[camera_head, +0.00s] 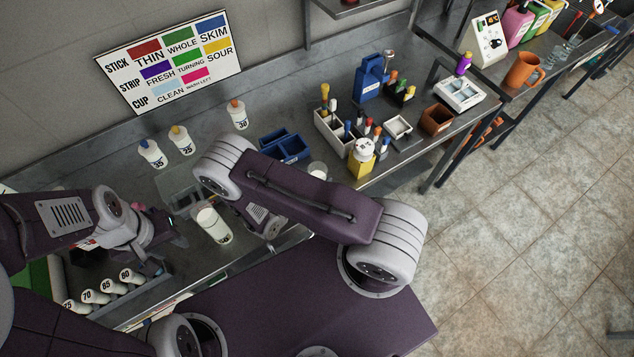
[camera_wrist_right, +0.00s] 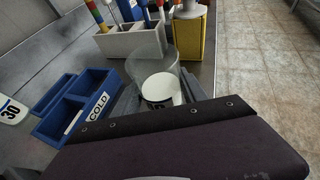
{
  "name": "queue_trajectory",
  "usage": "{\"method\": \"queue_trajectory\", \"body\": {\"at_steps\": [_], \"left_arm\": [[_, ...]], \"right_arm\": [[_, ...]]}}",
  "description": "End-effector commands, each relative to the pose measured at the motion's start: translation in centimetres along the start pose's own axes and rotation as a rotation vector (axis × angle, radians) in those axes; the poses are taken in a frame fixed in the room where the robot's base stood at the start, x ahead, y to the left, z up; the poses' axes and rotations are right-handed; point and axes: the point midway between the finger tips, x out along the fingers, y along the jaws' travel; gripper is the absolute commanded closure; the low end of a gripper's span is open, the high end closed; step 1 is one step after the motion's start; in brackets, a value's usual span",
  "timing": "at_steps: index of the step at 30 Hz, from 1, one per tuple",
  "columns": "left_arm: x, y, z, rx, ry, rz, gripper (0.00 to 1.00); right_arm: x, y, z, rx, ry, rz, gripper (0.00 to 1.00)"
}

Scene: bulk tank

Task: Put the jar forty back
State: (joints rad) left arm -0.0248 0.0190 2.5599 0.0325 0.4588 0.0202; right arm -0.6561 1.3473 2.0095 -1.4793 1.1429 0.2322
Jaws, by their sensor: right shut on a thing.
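A clear jar with white contents and a dark mark, too small to read, (camera_wrist_right: 160,86) sits between the grey fingers of my right gripper (camera_wrist_right: 162,98). The gripper is shut on it, close to the bench beside the blue COLD tray. In the head view the jar's top (camera_head: 318,169) shows just behind my right arm, which hides the gripper there. I cannot read forty on any jar. A rack (camera_head: 62,277) at the lower left holds several numbered white-topped jars (camera_head: 104,285). My left gripper (camera_head: 150,243) hangs over the rack; its fingers are unclear.
White bottles 35 (camera_head: 152,154), 25 (camera_head: 181,140) and 30 (camera_head: 237,115) stand at the back. A blue COLD tray (camera_head: 284,147) stands left of the held jar, a yellow container (camera_head: 361,160) right. Another white jar (camera_head: 212,225) stands between my arms.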

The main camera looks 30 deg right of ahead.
Motion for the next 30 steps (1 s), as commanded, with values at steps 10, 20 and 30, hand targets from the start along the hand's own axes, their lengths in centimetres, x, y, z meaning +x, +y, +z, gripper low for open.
{"method": "queue_trajectory", "body": {"at_steps": [10, 20, 30], "left_arm": [[0.9, 0.0, 0.1, 0.000, 0.000, 0.000, 0.62], [0.9, 0.0, 0.1, 0.000, 0.000, 0.000, 0.62], [1.6, 0.0, 0.2, 0.000, 0.000, 0.000, 0.62]], "right_arm": [[0.4, 0.0, -1.0, 0.000, -0.001, 0.000, 1.00], [0.4, 0.0, -1.0, 0.001, 0.000, 0.000, 0.28], [-2.5, 0.2, -1.1, 0.001, 0.002, 0.008, 0.28]]}}
